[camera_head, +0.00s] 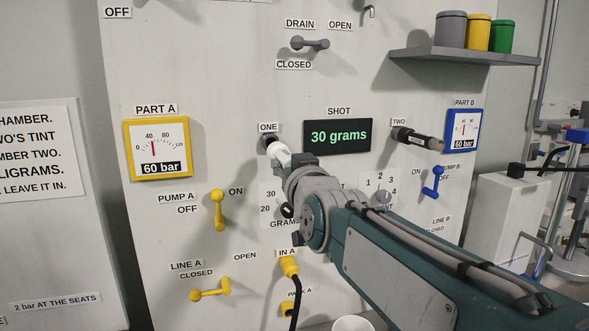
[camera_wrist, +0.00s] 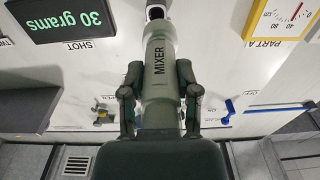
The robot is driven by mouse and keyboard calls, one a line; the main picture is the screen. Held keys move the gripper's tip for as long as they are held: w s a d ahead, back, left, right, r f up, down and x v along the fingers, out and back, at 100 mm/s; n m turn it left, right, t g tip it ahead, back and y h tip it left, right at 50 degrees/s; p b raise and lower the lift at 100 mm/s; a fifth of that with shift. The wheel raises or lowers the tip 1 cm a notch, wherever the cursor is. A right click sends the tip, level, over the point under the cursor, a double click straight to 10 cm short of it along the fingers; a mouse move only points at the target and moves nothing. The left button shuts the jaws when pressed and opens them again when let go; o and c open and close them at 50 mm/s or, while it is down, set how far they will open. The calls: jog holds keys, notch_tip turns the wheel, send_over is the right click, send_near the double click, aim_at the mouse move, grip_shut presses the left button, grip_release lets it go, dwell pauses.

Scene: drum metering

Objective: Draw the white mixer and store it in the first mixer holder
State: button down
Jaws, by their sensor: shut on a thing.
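The white mixer (camera_head: 279,153), marked MIXER in the wrist view (camera_wrist: 159,50), is gripped between the two fingers of my gripper (camera_wrist: 159,74). In the head view its far end is at the dark seat marked ONE (camera_head: 268,141) on the panel. I cannot tell whether it is still inside the seat or just clear of it. My gripper (camera_head: 290,170) is partly hidden by my own wrist in the head view. No mixer holder can be made out in either view.
A dark mixer (camera_head: 418,138) juts from the seat marked TWO. The shot display (camera_head: 338,136) reads 30 grams. Yellow levers (camera_head: 217,209) and a plugged yellow hose connector (camera_head: 289,266) stick out below. A shelf (camera_head: 445,54) with several coloured pots is at upper right.

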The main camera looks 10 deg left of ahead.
aim_at(281, 154)
jog(key=shift+x, duration=0.75)
jog(key=shift+w, duration=0.65)
jog(key=shift+w+a, duration=0.15)
jog(key=shift+a, duration=0.1)
jog(key=shift+a, duration=0.1)
jog(key=shift+d, duration=0.25)
jog(key=shift+x, duration=1.95)
jog(key=shift+c, duration=1.3)
grip_release()
